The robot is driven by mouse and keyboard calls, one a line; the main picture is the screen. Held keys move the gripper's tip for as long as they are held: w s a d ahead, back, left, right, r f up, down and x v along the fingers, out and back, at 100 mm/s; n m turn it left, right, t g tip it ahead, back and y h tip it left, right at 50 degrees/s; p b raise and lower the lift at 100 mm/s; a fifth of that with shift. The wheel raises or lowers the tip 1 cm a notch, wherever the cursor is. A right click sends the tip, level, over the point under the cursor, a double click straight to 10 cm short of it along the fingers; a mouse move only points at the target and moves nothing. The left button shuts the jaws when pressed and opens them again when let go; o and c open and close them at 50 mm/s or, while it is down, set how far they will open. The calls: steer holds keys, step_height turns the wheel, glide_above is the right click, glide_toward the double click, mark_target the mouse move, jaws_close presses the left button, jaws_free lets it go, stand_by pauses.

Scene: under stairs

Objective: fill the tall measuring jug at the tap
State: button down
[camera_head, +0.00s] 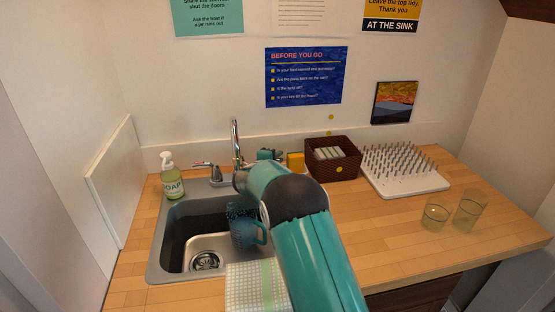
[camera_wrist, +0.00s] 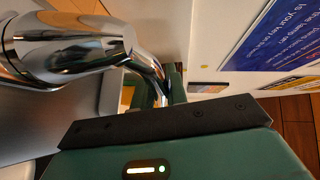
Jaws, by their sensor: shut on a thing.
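The chrome tap (camera_head: 236,140) stands behind the sink, and it fills the left of the wrist view (camera_wrist: 60,48). My gripper (camera_wrist: 172,88) is shut on a chrome part of the tap; I cannot clearly tell which part. In the head view my arm mostly hides the grip. A tall clear vessel (camera_head: 470,210), which looks like the tall measuring jug, stands upright on the worktop at the right, apart from my gripper. A shorter clear glass (camera_head: 435,216) stands beside it. No water is visible in either one.
A teal mug (camera_head: 244,234) is in the sink (camera_head: 160,262). A soap bottle (camera_head: 172,178) stands at the left rim. A checked cloth (camera_head: 246,287) hangs at the front.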

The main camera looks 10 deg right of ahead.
steer(key=shift+w+d+n+t+y, duration=0.1)
steer(key=shift+w+n+t+y, duration=0.45)
steer(key=shift+n+y, duration=0.3)
steer(key=shift+w+a+n+t+y, duration=0.15)
steer(key=shift+w+n+t+y, duration=0.2)
steer(key=shift+y, duration=0.3)
steer(key=shift+w+a+n+t+y, duration=0.15)
steer(key=shift+n+t+y, duration=0.15)
steer(key=shift+n+y, duration=0.25)
steer(key=c, duration=1.4)
jaws_free()
steer(key=shift+d, duration=0.1)
steer(key=shift+s, duration=0.1)
steer(key=v, duration=1.3)
steer(key=shift+s, duration=0.3)
steer(key=shift+r, duration=0.15)
